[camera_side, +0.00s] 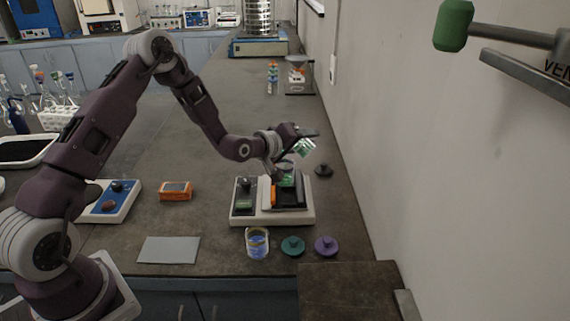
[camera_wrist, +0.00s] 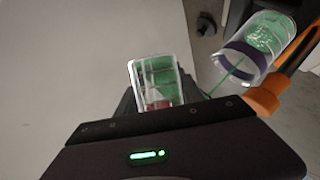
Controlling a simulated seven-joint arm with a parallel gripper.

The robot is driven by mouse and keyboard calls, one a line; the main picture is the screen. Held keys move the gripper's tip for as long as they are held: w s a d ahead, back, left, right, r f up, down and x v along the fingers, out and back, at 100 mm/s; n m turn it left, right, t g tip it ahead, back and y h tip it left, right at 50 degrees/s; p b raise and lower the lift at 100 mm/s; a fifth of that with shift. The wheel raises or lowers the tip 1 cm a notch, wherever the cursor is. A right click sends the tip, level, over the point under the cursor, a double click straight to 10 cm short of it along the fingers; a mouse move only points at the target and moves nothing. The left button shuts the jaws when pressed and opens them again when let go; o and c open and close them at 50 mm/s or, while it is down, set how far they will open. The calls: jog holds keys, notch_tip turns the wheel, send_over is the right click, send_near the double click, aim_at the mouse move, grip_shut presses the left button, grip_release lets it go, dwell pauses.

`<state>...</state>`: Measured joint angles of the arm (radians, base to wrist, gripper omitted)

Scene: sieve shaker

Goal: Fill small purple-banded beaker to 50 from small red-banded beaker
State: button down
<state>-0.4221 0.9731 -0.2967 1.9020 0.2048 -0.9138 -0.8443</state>
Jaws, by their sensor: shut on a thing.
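My gripper (camera_side: 303,134) is shut on a small clear beaker (camera_side: 306,147) of green liquid, held tilted above the shaker. In the wrist view this beaker (camera_wrist: 155,78) shows red at its base by the jaws. The small purple-banded beaker (camera_wrist: 245,55) is to its right and also holds green liquid; its scale is not readable. In the side view a clear beaker (camera_side: 285,165), apparently the same one, stands on the shaker's dark platform below my gripper.
The white-based shaker (camera_side: 300,216) has an orange clamp (camera_wrist: 262,102). A dark lid (camera_side: 323,170) lies near the wall.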

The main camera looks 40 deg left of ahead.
jog(key=shift+r+n+h, duration=0.3)
jog(key=shift+r+n, duration=0.05)
jog(key=shift+n, duration=0.25)
dwell(2.6)
jog(key=m+y, duration=0.1)
jog(key=m, duration=0.2)
jog(key=shift+d+r+g+y, duration=0.1)
jog(key=shift+d+g+y, duration=0.1)
jog(key=shift+g+y, duration=0.15)
jog(key=shift+f, duration=0.3)
jog(key=w+d+f+m+g+y, duration=0.1)
jog(key=d+f+m+y, duration=0.3)
jog(key=f, duration=0.4)
jog(key=shift+w+d+f+m, duration=0.15)
jog(key=shift+f+m, duration=0.05)
jog(key=shift+m, duration=0.6)
